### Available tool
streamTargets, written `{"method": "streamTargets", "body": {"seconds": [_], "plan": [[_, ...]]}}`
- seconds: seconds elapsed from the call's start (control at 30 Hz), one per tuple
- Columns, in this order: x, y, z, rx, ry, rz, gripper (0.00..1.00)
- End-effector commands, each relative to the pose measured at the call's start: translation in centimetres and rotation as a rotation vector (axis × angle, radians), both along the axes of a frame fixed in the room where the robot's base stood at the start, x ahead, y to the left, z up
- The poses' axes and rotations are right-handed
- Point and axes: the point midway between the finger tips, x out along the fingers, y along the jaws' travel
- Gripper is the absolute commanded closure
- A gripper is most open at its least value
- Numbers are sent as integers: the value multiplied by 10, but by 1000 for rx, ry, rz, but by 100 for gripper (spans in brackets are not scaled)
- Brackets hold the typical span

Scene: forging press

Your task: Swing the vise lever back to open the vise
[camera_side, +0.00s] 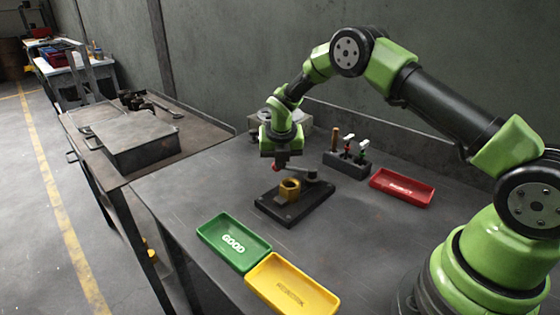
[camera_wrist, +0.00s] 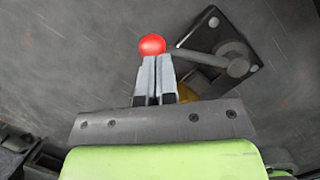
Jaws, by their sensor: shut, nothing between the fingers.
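The vise (camera_side: 300,209) is a dark base plate on the bench, with a brass-coloured ring-shaped part (camera_side: 290,186) on it. Its grey lever (camera_wrist: 195,57) runs from a round pivot (camera_wrist: 237,62) to a red ball knob (camera_wrist: 152,44) at the left in the wrist view. My gripper (camera_wrist: 155,60) is shut and empty, with its fingertips right at the knob; I cannot tell whether they touch. In the side view my gripper (camera_side: 277,160) is above the vise's back left, by the knob. The gripper body hides part of the vise and brass part in the wrist view.
A green GOOD tray (camera_side: 212,240) and a yellow tray (camera_side: 262,290) lie in front of the vise. A red tray (camera_side: 415,202) and a dark tool rack (camera_side: 350,168) are to its right and behind. The bench left of the vise is clear.

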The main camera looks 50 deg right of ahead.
Motion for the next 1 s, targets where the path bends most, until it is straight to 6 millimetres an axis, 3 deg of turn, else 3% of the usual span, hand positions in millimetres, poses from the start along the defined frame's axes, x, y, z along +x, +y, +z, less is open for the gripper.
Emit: {"method": "streamTargets", "body": {"seconds": [0.27, 0.6, 0.87, 1.0], "plan": [[7, -11, -1, -2, -1, -148, 100], [17, -34, -1, -1, -2, -462, 100], [19, -54, -1, 0, 1, -455, 100], [19, -62, -1, -1, 0, -547, 100]]}}
